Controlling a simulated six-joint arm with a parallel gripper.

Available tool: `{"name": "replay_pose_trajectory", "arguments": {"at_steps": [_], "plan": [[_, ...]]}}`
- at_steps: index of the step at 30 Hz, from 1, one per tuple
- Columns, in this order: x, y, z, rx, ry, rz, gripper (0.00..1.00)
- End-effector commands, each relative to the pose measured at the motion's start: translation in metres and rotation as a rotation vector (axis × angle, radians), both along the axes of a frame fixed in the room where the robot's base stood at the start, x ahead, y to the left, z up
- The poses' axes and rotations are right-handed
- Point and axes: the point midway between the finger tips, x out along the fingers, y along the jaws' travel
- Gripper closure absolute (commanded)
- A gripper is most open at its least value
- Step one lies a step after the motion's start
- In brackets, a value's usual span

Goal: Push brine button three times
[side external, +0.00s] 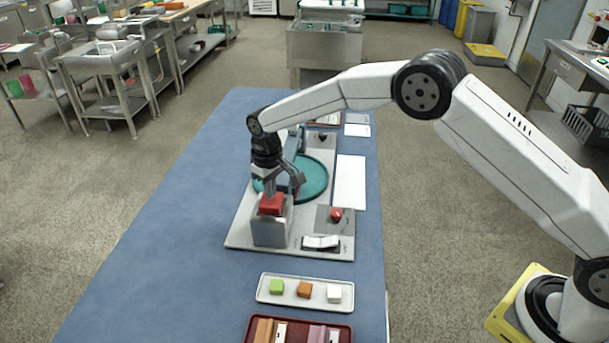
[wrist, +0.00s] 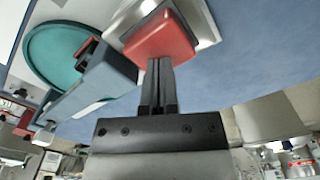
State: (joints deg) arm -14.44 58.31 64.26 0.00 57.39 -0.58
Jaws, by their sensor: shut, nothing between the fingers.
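A red square button (side external: 271,204) tops a grey metal box (side external: 271,232) at the front left of the machine's base plate. The button also shows large in the wrist view (wrist: 160,38). My gripper (side external: 269,192) is shut and empty, pointing down right at the button's top. In the wrist view its fingertips (wrist: 159,62) overlap the button's edge; I cannot tell whether they touch it. A smaller round red button (side external: 336,214) sits on a grey plate to the right. No readable label shows which one is for brine.
A teal round dish (side external: 312,178) is behind the gripper. A white rocker switch (side external: 321,242) is at the plate's front right. A white tray (side external: 262,290) with green, orange and white cubes and a dark red tray (side external: 250,328) lie in front. The blue table's left side is clear.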

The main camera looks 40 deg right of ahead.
Motion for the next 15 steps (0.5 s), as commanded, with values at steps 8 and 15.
{"name": "replay_pose_trajectory", "arguments": {"at_steps": [8,15], "plan": [[-0.0001,0.0000,-0.0043,0.000,0.001,0.000,1.00],[-0.0003,-0.0001,-0.0078,0.000,0.001,0.000,1.00]]}}
